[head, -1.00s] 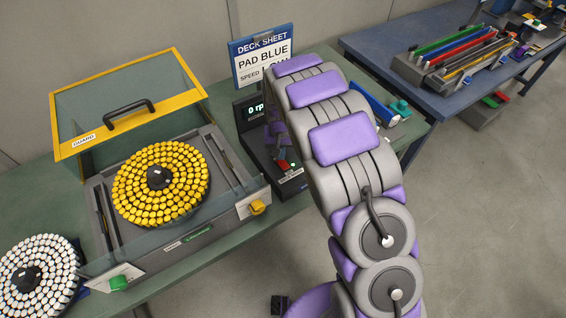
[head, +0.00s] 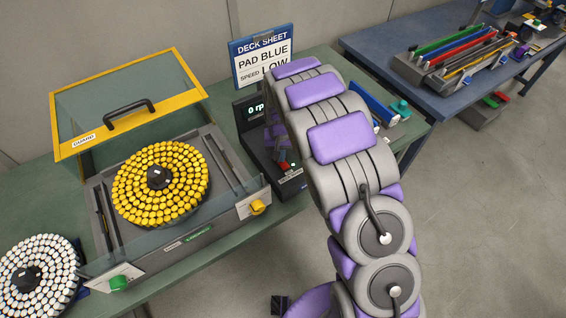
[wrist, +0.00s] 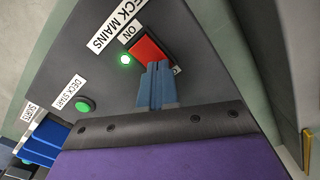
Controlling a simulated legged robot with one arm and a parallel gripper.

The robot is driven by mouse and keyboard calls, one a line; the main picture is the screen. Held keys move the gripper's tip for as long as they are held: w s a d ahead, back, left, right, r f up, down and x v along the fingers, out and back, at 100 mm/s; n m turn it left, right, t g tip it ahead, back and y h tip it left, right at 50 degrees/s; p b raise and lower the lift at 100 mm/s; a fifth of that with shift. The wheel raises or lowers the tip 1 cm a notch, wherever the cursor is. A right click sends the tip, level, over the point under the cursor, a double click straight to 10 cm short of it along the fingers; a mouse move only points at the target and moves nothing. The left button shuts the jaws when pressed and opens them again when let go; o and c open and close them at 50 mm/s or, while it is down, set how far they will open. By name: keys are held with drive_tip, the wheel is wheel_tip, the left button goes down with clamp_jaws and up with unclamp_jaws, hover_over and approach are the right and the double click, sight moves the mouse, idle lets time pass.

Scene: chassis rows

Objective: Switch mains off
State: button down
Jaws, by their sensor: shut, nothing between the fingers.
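The red mains switch (wrist: 150,48) is on a dark control panel (wrist: 90,45) in the wrist view, by the labels "DECK MAINS" and "ON". A green lamp (wrist: 125,60) beside it is lit. My gripper (wrist: 157,68) is shut and empty, its blue fingertips over the lower edge of the switch. Whether they touch it I cannot tell. In the head view the control box (head: 254,150) stands right of the guarded deck, with a display starting "0 rp". My gripper (head: 279,142) there is partly hidden by my arm.
A green DECK START button (wrist: 85,104) is on the same panel. The deck's yellow-framed guard (head: 125,95) stands raised over a turntable of yellow pieces (head: 160,205). A deck sheet sign (head: 262,55) stands behind the box. Blue blocks (wrist: 40,145) lie left in the wrist view.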

drive_tip(key=shift+r+p, duration=1.2)
drive_tip(key=shift+r, duration=2.25)
